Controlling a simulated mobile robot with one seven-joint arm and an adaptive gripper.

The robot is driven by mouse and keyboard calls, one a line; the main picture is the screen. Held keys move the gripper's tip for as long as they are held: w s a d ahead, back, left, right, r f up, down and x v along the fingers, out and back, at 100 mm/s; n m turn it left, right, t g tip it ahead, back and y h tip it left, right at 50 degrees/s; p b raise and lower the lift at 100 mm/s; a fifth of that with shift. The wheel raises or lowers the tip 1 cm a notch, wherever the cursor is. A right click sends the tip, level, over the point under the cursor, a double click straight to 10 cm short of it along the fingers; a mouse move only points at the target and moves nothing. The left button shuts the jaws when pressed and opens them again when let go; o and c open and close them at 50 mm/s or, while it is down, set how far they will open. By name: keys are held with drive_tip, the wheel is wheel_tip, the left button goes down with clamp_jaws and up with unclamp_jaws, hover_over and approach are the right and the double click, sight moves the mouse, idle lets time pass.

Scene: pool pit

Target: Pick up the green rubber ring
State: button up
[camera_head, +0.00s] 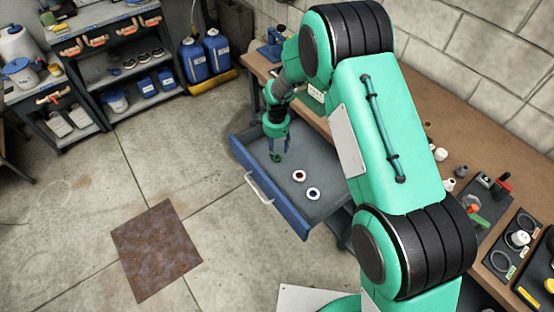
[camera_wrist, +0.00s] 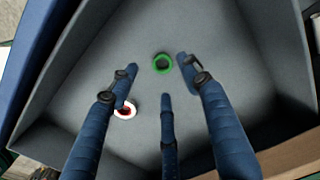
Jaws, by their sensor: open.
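The green rubber ring (camera_wrist: 162,73) lies flat on the grey floor of the open drawer (camera_head: 243,155), seen whole in the wrist view near the top middle. My gripper (camera_head: 277,152) reaches down into the drawer, with its blue fingers spread and nothing held. In the wrist view my gripper (camera_wrist: 154,78) has one finger to the left of the ring, one close to its right, and a third below it. The ring shows in the gap between them. In the head view the ring (camera_head: 276,158) is small and partly hidden at the fingertips.
A white ring with a red centre (camera_head: 299,176) and a white ring with a dark centre (camera_head: 313,193) lie in the drawer to the right. The drawer walls surround my gripper. The workbench (camera_head: 440,130) stands behind, with tools and trays.

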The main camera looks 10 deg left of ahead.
sight(276, 159)
drive_tip(key=shift+f, duration=0.1)
drive_tip(key=shift+w+f+b, duration=0.1)
drive_tip(key=shift+f+b, duration=0.75)
drive_tip(key=shift+f, duration=1.65)
drive_tip(key=c, duration=0.8)
